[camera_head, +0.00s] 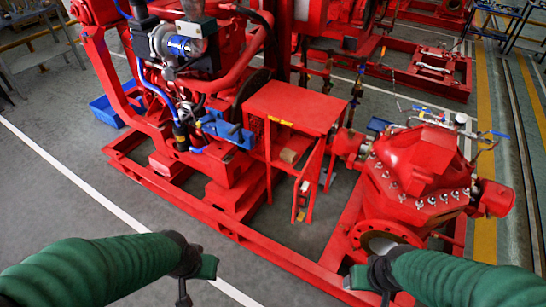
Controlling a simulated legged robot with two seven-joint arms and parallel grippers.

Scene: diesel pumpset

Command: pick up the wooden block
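A small tan block, which looks like the wooden block (289,156), sits inside a red open-fronted cabinet (292,106) near the middle of the view. The cabinet's narrow red door (309,178) stands open at its right side. My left gripper (197,280) is at the lower left, in front of the red base frame and well short of the block. My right gripper (369,286) is at the lower middle right, also apart from the block. Both point away from me at a steep angle, and their finger gaps are not clear. Neither shows anything held.
A red engine (205,75) with hoses stands left of the cabinet. A large red pump (418,165) stands to the right. The low red frame rail (255,238) runs between my grippers and the cabinet. Grey floor (65,190) is free at the left.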

